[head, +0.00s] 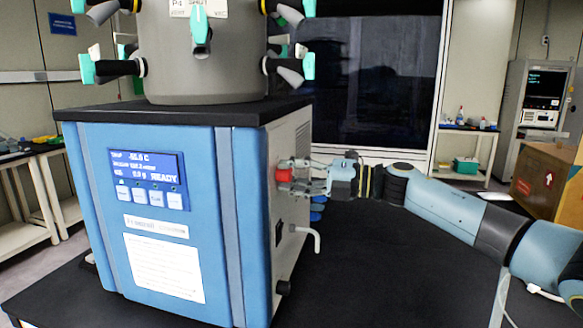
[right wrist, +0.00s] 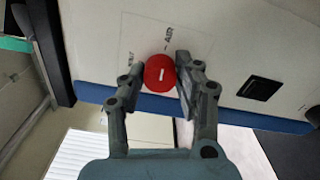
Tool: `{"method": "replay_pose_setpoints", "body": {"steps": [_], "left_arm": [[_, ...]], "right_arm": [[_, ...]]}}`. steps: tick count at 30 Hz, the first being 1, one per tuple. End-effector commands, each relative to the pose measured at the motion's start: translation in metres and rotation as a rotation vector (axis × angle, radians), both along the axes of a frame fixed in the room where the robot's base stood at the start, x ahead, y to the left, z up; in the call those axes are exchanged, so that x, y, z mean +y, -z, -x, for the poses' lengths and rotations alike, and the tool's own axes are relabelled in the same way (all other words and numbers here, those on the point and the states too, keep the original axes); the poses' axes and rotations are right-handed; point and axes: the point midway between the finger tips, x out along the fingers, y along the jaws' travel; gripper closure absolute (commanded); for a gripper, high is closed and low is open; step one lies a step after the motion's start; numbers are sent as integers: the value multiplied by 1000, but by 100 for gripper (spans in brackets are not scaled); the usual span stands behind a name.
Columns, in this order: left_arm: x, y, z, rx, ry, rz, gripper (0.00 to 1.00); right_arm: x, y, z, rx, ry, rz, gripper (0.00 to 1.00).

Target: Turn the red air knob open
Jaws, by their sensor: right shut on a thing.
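The red air knob (head: 283,175) is on the right side panel of the blue freeze dryer (head: 200,250). In the right wrist view the round red knob (right wrist: 159,73) has a short white mark on its face and lies between my fingertips, with the lettering "AIR" beside it. My right gripper (head: 300,176) reaches in from the right and is shut on the knob. It also shows in the right wrist view (right wrist: 158,86). My left gripper is not in view.
A white bent pipe (head: 315,238) and a dark fitting (head: 283,288) stick out of the side panel below the knob. A cardboard box (head: 545,185) stands at the far right.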

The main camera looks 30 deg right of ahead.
Motion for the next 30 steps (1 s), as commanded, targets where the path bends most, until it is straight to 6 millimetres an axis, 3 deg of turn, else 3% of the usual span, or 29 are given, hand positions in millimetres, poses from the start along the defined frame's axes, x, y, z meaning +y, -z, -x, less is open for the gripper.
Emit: {"method": "replay_pose_setpoints", "body": {"steps": [23, 24, 30], "left_arm": [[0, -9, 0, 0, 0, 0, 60], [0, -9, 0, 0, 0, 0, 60], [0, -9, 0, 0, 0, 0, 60]], "right_arm": [[0, 0, 0, 71, 2, -84, 100], [0, 0, 0, 71, 2, -84, 67], [0, 0, 0, 71, 1, -83, 45]]}}
